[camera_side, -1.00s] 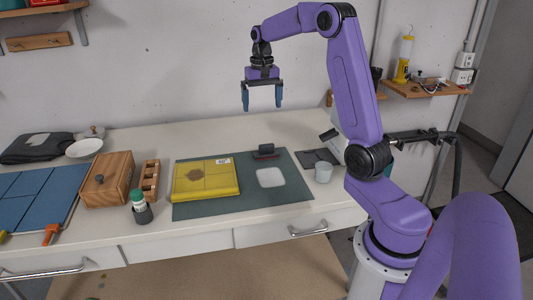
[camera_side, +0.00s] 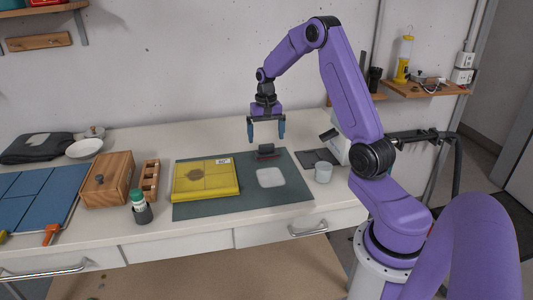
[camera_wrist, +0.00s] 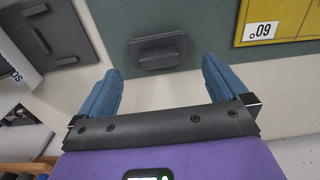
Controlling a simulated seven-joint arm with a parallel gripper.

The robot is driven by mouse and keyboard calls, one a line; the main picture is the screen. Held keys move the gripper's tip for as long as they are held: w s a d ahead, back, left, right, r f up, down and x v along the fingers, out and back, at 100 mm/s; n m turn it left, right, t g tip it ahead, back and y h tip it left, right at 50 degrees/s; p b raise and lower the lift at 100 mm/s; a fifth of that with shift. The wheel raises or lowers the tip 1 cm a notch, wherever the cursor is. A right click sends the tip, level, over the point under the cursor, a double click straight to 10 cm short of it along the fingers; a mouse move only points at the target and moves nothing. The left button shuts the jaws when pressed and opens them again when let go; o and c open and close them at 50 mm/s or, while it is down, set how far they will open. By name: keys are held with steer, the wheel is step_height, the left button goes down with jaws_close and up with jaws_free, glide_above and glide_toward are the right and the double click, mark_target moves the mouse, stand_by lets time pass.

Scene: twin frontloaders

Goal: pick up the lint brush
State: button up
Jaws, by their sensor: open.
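The lint brush, which I take to be the dark block with a reddish lower edge (camera_side: 266,151), lies at the back of the green mat (camera_side: 206,209). In the wrist view it is a grey oblong with a raised bar (camera_wrist: 158,50), between and just beyond the fingertips. My gripper (camera_side: 266,133) is open and points down above the brush, with a small gap in height. Its two blue fingers also show in the wrist view (camera_wrist: 161,68), with nothing between them.
A yellow case (camera_side: 206,179) lies left of the brush on the mat. A whitish flat pad (camera_side: 270,178) lies in front. A grey cup (camera_side: 323,172) and a dark plate (camera_side: 316,157) stand to the right. A wooden box (camera_side: 107,180) and a green-capped bottle (camera_side: 141,208) are further left.

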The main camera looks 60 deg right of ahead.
mark_target(266, 146)
steer(key=shift+d+f, duration=0.15)
steer(key=shift+f, duration=2.5)
steer(key=c, duration=0.8)
